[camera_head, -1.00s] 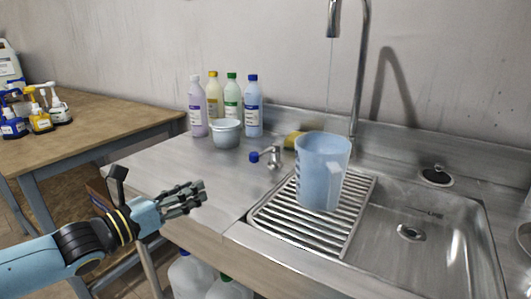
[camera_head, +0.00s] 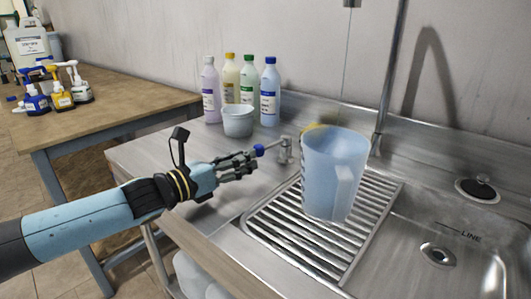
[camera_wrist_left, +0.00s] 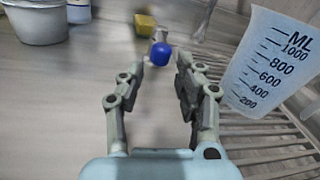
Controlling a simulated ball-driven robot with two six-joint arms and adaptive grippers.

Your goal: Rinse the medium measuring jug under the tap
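A translucent blue measuring jug (camera_head: 334,172) stands upright on the slatted drainer (camera_head: 290,240) beside the sink. Its printed scale, up to 1000 ML, shows in the left wrist view (camera_wrist_left: 272,65). The tall tap (camera_head: 391,75) rises behind the sink, with its upper part cut off by the frame. A small metal fitting (camera_head: 285,151) with a blue knob (camera_head: 259,150) stands behind the drainer. My left gripper (camera_head: 248,165) is open and empty, left of the jug and close to the knob. In the wrist view the knob (camera_wrist_left: 160,53) lies just beyond its parted fingers (camera_wrist_left: 159,72). My right gripper is not in view.
A grey tub (camera_head: 238,121) and several bottles (camera_head: 247,82) stand at the back of the counter. A yellow sponge-like block (camera_wrist_left: 145,25) lies behind the knob. The sink basin (camera_head: 400,260) is empty, with a black plug (camera_head: 478,190) on its back ledge.

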